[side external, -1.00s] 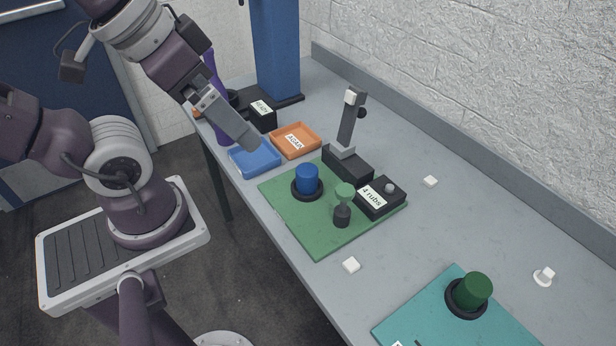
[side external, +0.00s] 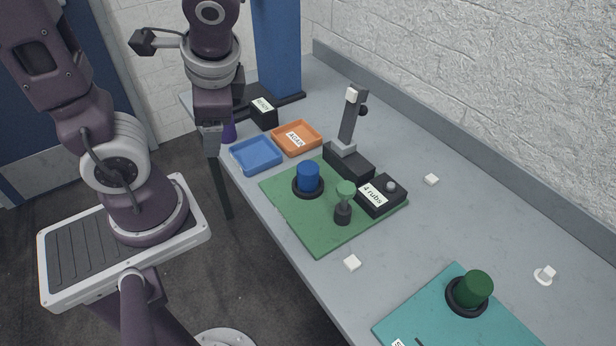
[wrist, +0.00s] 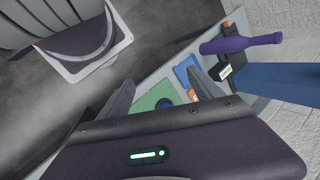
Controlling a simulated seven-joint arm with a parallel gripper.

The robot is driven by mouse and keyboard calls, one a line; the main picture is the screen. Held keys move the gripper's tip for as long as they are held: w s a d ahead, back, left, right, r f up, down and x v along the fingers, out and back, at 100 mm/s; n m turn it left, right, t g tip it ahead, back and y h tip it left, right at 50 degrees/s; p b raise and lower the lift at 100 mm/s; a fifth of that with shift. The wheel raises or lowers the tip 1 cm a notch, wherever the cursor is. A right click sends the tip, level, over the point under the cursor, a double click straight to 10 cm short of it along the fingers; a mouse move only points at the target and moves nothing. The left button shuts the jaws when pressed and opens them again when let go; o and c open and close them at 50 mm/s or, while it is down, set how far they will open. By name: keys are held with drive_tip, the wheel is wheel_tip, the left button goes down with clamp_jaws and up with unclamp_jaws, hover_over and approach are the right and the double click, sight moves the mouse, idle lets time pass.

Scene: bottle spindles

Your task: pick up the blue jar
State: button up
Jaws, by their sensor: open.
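The blue jar (side external: 308,177) stands upright in a black ring on the green mat (side external: 320,232), left of a green-topped spindle (side external: 344,203). My gripper (side external: 212,142) hangs pointing down by the table's left edge, left of the blue tray and well apart from the jar. In the wrist view its two fingers (wrist: 158,92) are spread with nothing between them close by.
A blue tray (side external: 256,167) and an orange tray (side external: 297,150) lie behind the mat. A black device with a tall post (side external: 350,122) and a labelled black box (side external: 381,206) stand right of the jar. A purple bottle (wrist: 240,43) stands near the blue column (side external: 276,52).

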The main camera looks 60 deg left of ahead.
drive_tip(key=w+a+f+m+y, duration=0.3)
drive_tip(key=w+a+m+y, duration=0.1)
drive_tip(key=a+m+y, duration=0.15)
drive_tip(key=m+t, duration=0.9)
drive_tip(key=m, duration=0.6)
hover_over(307, 180)
drive_tip(key=s+a, duration=0.1)
drive_tip(key=a, duration=0.2)
wheel_tip(307, 180, down, 14)
drive_tip(key=d+f+m, duration=0.1)
drive_tip(key=f, duration=0.1)
drive_tip(key=d+f+m+t+h, duration=0.1)
drive_tip(key=f, duration=0.2)
drive_tip(key=d+f+m+t+h, duration=0.1)
drive_tip(key=f+m, duration=0.1)
drive_tip(key=shift+w+d+f, duration=0.1)
drive_tip(key=shift+d+f, duration=0.2)
drive_tip(key=shift+f, duration=0.1)
drive_tip(key=shift+w+a+f+h, duration=0.15)
drive_tip(key=shift+w+f+h, duration=0.1)
drive_tip(key=shift+h, duration=0.1)
drive_tip(key=x, duration=0.6)
drive_tip(key=shift+a, duration=0.4)
drive_tip(key=shift+r, duration=0.1)
clamp_jaws()
